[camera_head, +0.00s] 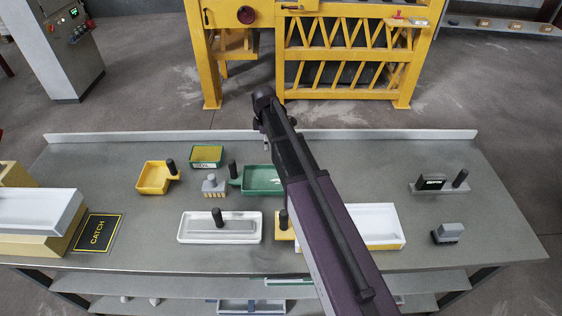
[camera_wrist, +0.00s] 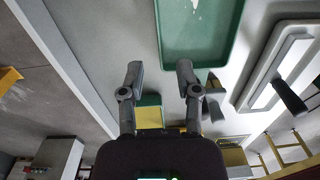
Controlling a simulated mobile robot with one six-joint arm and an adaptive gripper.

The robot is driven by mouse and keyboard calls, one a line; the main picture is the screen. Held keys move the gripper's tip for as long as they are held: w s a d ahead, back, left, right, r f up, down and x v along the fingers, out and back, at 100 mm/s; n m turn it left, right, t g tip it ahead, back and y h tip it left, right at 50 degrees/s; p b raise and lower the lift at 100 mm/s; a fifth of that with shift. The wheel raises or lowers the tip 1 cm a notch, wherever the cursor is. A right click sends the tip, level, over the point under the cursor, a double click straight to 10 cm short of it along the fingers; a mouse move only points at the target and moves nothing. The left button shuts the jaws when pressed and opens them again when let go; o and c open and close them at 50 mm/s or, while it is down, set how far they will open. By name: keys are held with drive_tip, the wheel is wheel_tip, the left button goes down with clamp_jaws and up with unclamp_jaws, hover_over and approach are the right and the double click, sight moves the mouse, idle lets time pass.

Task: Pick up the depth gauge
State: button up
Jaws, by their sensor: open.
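What looks like the depth gauge (camera_head: 432,184) stands at the right of the table in the head view. It has a grey base, a black face with pale marks, and a black upright knob beside the face. I do not make it out in the wrist view. My gripper (camera_wrist: 160,72) is open with nothing between its fingers. In the head view it is at the far end of my arm, above the back of the table near the green tray, well left of the gauge and mostly hidden by the arm.
A green tray (camera_head: 262,187), a yellow scoop (camera_head: 153,178), a green-yellow box (camera_head: 206,155) and a white tray (camera_head: 190,237) occupy the left and middle. A raised lip (camera_head: 400,134) runs along the back.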

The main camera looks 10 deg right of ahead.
drive_tip(key=s+d+m, duration=0.2)
drive_tip(key=s+m, duration=0.5)
drive_tip(key=s, duration=0.3)
drive_tip(key=s+d+m, duration=0.3)
drive_tip(key=s+m, duration=0.5)
drive_tip(key=s, duration=0.3)
drive_tip(key=shift+s+d, duration=0.2)
drive_tip(key=shift+o, duration=1)
drive_tip(key=shift+r, duration=0.15)
wheel_tip(320, 180, up, 8)
drive_tip(key=p, duration=0.8)
drive_tip(key=shift+s, duration=0.1)
